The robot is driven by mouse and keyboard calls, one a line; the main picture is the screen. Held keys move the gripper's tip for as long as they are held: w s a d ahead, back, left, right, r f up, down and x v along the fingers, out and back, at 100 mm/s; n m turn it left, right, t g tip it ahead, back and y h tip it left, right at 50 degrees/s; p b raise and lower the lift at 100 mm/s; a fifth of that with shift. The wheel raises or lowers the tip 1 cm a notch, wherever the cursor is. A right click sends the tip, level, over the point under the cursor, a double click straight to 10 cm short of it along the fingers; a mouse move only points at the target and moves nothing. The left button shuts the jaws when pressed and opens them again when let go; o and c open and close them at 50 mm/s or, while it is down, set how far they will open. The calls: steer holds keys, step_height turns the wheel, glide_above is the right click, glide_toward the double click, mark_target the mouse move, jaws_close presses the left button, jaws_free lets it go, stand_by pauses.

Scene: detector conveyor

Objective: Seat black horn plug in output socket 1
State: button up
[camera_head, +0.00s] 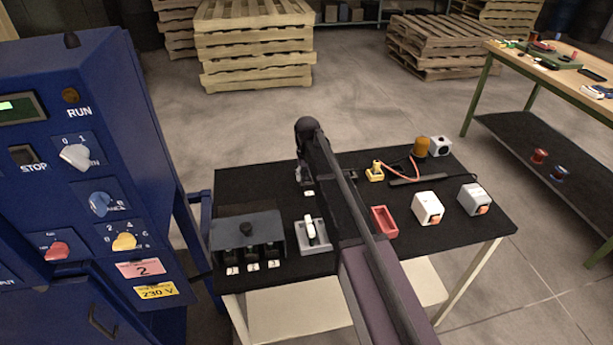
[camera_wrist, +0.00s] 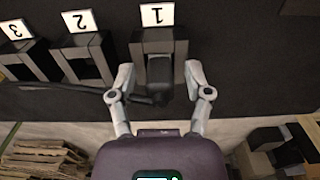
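In the wrist view, output socket 1 (camera_wrist: 160,42) is a dark block beside an upside-down label "1". The black horn plug (camera_wrist: 166,84) shows as a dark shape at the mouth of this socket, with a black cable running left from it. How deep it sits cannot be told, dark on dark. My gripper (camera_wrist: 158,68) is open, its fingers wide apart on either side of the socket and plug. Any contact cannot be told. In the head view my arm hides most of this; a label (camera_head: 308,193) shows by the socket.
Sockets 2 (camera_wrist: 84,60) and 3 (camera_wrist: 25,62) stand left of socket 1 in the wrist view. A blue cabinet (camera_head: 80,180) stands left.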

steer(key=shift+r, duration=0.15)
step_height(320, 180, up, 12)
steer(key=p, duration=1.2)
stand_by(0.9)
steer(key=s+d+m, duration=0.3)
steer(key=s+d, duration=1.9)
steer(key=s, duration=0.3)
steer(key=shift+s+d, duration=0.35)
steer(key=shift+c, duration=0.6)
steer(key=shift+a, duration=0.1)
